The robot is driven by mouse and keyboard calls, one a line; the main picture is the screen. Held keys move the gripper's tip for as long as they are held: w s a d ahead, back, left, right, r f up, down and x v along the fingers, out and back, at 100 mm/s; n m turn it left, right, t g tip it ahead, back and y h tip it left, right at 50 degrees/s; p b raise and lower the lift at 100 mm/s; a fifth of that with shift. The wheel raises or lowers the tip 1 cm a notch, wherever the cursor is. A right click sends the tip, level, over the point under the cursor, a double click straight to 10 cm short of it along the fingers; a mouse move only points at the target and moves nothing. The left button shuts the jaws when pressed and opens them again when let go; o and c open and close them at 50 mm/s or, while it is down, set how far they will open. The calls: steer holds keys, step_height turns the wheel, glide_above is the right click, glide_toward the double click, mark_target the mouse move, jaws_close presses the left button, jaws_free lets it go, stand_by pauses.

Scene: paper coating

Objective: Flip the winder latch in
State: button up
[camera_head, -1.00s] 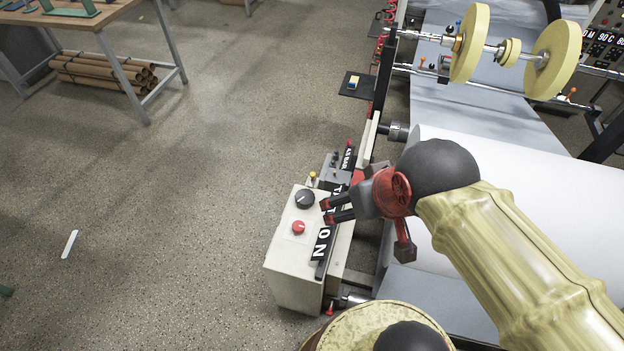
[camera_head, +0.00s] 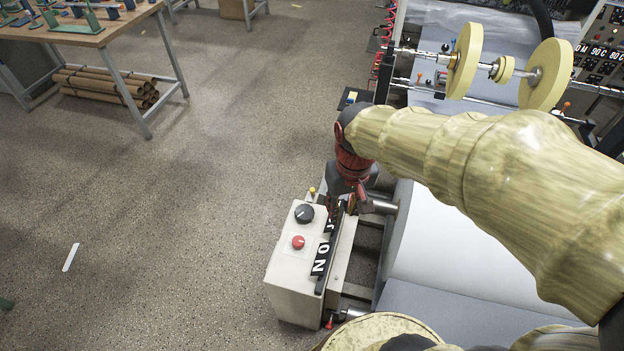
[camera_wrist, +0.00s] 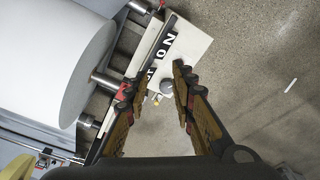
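My gripper (camera_head: 343,204) points down over the back end of the white control box (camera_head: 296,285), beside the end of the paper roll's shaft. In the wrist view its two fingers (camera_wrist: 158,74) stand apart with nothing held between them. A small red part (camera_wrist: 124,91) at the shaft's end lies right beside the left finger; whether they touch I cannot tell. It may be the winder latch, but the finger partly covers it and its position is unclear. In the head view my gripper and arm hide most of this area.
The box carries a black knob (camera_head: 304,213), a red button (camera_head: 298,242) and a black label strip. The large white paper roll (camera_head: 440,240) lies to the right. Yellow rolls (camera_head: 465,60) sit on a shaft behind. The floor to the left is open, with a workbench (camera_head: 90,38) beyond.

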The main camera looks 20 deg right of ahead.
steer(key=shift+g, duration=0.9)
steer(key=w+f, duration=0.3)
steer(key=w, duration=0.1)
steer(key=w+d+f+p, duration=0.1)
steer(key=w+f, duration=0.3)
steer(key=w, duration=0.1)
steer(key=w+d+f+p, duration=0.1)
steer(key=w+f, duration=0.3)
steer(key=shift+w, duration=0.25)
jaws_close()
steer(key=w+d+f+p, duration=0.1)
steer(key=w+f, duration=0.6)
steer(key=f, duration=0.2)
steer(key=w+d+f+p, duration=0.1)
steer(key=w+f, duration=0.5)
steer(key=f, duration=0.3)
steer(key=w+d+f+t, duration=0.1)
steer(key=w+f+t, duration=0.1)
steer(key=w+f, duration=0.5)
steer(key=w+r+m+t, duration=0.1)
steer(key=w+r+t, duration=0.1)
steer(key=w+r, duration=0.3)
steer(key=w, duration=0.3)
steer(key=shift+w+d+t, duration=0.3)
steer(key=shift+w+d, duration=0.05)
